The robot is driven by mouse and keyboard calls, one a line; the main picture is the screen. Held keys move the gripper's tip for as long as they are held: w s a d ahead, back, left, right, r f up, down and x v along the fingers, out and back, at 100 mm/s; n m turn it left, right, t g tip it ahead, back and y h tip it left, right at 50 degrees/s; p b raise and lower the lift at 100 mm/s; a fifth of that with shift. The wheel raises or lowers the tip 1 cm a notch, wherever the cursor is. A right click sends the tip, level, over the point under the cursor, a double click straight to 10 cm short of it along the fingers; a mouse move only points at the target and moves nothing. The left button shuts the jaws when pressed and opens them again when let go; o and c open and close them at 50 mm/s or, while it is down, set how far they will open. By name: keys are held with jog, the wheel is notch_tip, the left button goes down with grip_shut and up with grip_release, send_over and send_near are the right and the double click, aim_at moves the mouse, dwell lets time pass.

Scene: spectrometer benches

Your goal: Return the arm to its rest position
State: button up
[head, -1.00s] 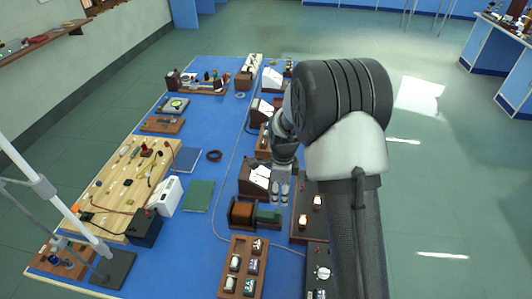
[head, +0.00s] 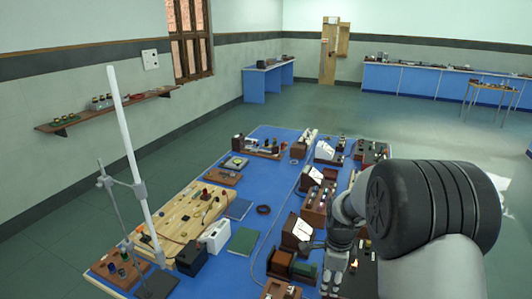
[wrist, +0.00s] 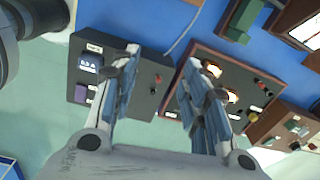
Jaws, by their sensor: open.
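My gripper (head: 334,280) hangs over the right side of the blue table in the head view, its fingers pointing down. In the wrist view my gripper (wrist: 160,90) is open, with the two fingers apart and nothing between them. Beyond the fingertips are a dark box with a small display (wrist: 118,78) on the left and a brown-framed panel (wrist: 238,75) on the right. My gripper appears above them, apart from both. My arm hides part of the table's right side.
A metal stand with a white rod (head: 128,150) rises at the left. Open floor (head: 320,107) lies behind the table.

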jog(key=s+a+r+n+t+b, duration=0.2)
jog(key=s+r+n, duration=0.8)
jog(key=r, duration=0.5)
jog(key=s+a+r+n+t+b, duration=0.1)
jog(key=s+r+n+t, duration=0.1)
jog(key=s+n, duration=0.9)
jog(key=s, duration=0.5)
jog(key=shift+s+a+r, duration=0.15)
jog(key=shift+s+a, duration=0.15)
jog(key=shift+a, duration=0.05)
jog(key=shift+d, duration=0.1)
